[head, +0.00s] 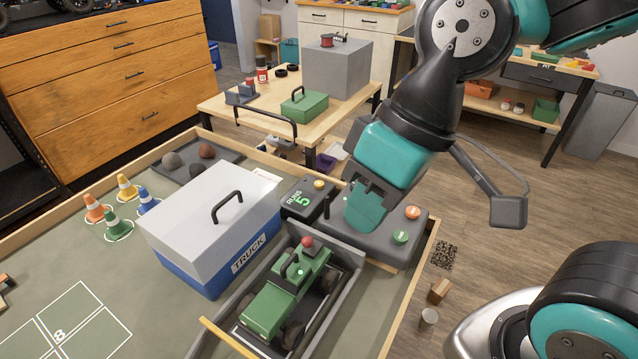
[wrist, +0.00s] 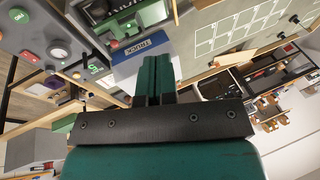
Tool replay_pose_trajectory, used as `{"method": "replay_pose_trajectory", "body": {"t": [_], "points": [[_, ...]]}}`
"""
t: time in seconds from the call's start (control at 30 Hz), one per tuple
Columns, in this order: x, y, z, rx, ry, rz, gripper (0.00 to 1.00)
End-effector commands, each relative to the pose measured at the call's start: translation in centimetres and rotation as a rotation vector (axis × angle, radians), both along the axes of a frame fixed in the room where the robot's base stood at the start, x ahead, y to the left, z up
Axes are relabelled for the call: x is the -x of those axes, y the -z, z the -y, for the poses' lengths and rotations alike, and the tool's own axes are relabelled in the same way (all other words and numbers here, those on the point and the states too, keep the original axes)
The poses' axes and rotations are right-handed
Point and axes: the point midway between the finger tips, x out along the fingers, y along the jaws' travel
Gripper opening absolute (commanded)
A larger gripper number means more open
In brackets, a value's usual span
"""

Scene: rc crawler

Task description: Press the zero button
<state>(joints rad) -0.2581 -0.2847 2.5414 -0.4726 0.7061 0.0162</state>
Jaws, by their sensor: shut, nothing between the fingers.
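My gripper (head: 364,208) is shut and empty, pointing down over the left part of a dark grey console (head: 420,230). In the wrist view, its teal fingers (wrist: 153,78) are together. A small dark counter box reading "RUNS 5" (head: 298,198) stands just left of it, with a yellow button (head: 319,184) on top. The console has an orange button (head: 412,212) and a green button (head: 400,237). I cannot read a zero label on any button. My gripper looks apart from the buttons and hides part of the console.
A white and blue TRUCK box (head: 212,222) with a handle stands left of the console. A green crawler (head: 285,295) sits in a grey-walled lane in front. Cones stand at the left. A wooden table (head: 225,108) with a green toolbox (head: 304,104) is behind.

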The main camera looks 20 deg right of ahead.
Motion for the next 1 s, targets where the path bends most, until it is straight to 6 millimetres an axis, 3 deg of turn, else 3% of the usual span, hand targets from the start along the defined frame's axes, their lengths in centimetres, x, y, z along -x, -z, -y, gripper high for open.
{"method": "replay_pose_trajectory", "body": {"t": [0.17,0.37,0.7,0.8,1.0], "points": [[-5.8,1.5,-0.3,-0.031,0.168,0.028,0.00],[-15.4,4.3,0.3,-0.089,0.441,0.094,0.00],[-30.2,11.3,4.6,-0.197,0.860,0.228,0.00],[-33.4,13.4,6.2,-0.230,0.959,0.269,0.00],[-37.5,16.4,8.7,-0.277,1.087,0.330,0.00]]}}
